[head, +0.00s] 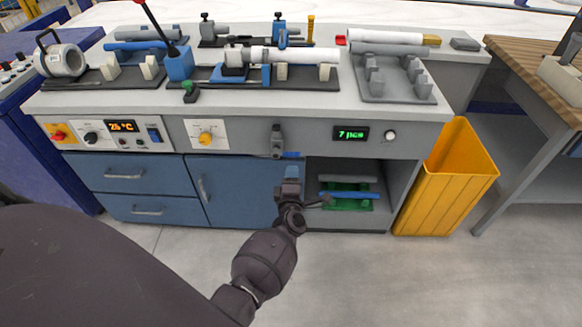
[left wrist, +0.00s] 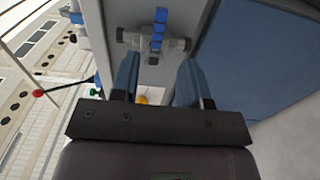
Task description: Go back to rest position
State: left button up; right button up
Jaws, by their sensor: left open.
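My left gripper (head: 291,172) is in front of the workbench, just below a grey valve (head: 277,140) with a blue lever (head: 291,155). In the left wrist view the two blue-grey fingers of my left gripper (left wrist: 157,68) are apart with nothing between them. The valve also shows there (left wrist: 135,38), with its blue lever (left wrist: 158,30), beyond the fingertips. The gripper appears apart from the valve. My right gripper is in neither view.
The workbench (head: 215,107) carries pipe fixtures and a grey rack (head: 395,90). Below are blue cabinets (head: 235,180) and an open shelf with a blue pipe (head: 345,195) on a green holder. A yellow bin (head: 445,185) stands right. The floor in front is clear.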

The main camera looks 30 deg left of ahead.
pick_arm(q)
jog(key=shift+s+d, duration=0.3)
jog(key=shift+s, duration=0.15)
dwell(0.3)
